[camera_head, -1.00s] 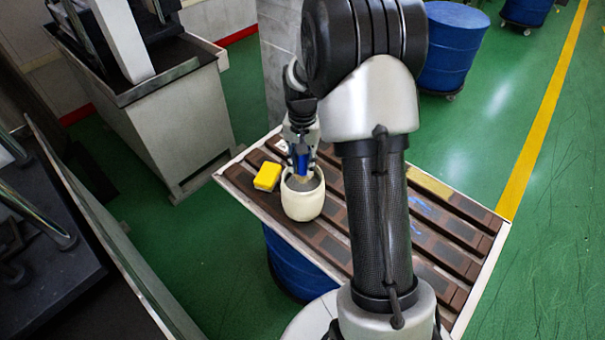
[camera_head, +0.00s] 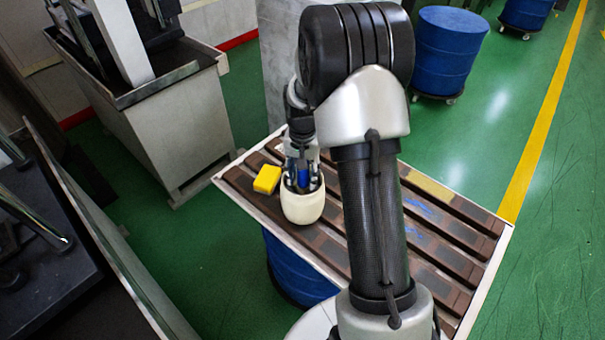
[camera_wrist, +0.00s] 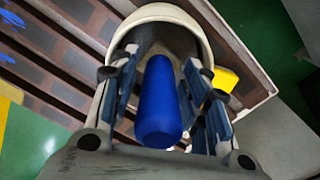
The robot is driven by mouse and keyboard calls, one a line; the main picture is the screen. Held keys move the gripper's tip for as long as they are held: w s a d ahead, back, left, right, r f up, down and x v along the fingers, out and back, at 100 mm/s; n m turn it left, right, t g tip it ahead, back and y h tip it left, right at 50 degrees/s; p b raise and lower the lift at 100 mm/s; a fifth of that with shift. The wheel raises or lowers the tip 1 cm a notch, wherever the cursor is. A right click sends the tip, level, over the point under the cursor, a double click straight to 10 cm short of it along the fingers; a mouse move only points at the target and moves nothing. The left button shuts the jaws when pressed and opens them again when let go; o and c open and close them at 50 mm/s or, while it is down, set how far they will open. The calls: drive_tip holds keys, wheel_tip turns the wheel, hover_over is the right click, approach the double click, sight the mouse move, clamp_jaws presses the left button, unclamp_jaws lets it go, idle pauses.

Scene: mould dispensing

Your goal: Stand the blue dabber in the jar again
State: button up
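The cream jar (camera_head: 302,207) stands upright on the slatted table; its rim (camera_wrist: 160,12) shows at the top of the wrist view. The blue dabber (camera_wrist: 159,105) has its lower end inside the jar mouth, and its blue handle points up toward the wrist camera. Its bristle end is hidden. In the head view a little of the blue handle (camera_head: 303,176) shows between the fingers. My gripper (camera_head: 302,186) is at the jar mouth with its fingers on both sides of the dabber. Gaps show between the finger pads and the handle, so the gripper is open.
A yellow block (camera_head: 267,179) lies on the table just left of the jar, close to my gripper. The table (camera_head: 425,240) has raised dark slats and is otherwise clear to the right. A grey cabinet (camera_head: 165,130) stands at the left.

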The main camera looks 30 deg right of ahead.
idle(0.3)
wheel_tip(320, 180, up, 12)
drive_tip(key=p, duration=0.3)
drive_tip(key=s+a+r+n+t, duration=0.1)
drive_tip(key=s+a+r, duration=0.1)
drive_tip(key=r, duration=0.2)
drive_tip(key=s+a+r+n, duration=0.1)
drive_tip(key=s+a+r, duration=0.2)
drive_tip(key=r, duration=0.1)
drive_tip(key=s+a+r+n+t, duration=0.1)
drive_tip(key=s+a+r+n, duration=0.1)
drive_tip(key=s, duration=0.5)
drive_tip(key=s+a+r+n+t, duration=0.1)
drive_tip(key=s+a+r+n, duration=0.1)
drive_tip(key=s+a, duration=0.2)
drive_tip(key=s+a+r+n+t, duration=0.1)
drive_tip(key=s+a+r+n, duration=0.1)
drive_tip(key=s, duration=0.7)
drive_tip(key=shift+s+a+r+n+t, duration=0.3)
drive_tip(key=shift+s+a+r, duration=0.05)
drive_tip(key=shift+a, duration=0.2)
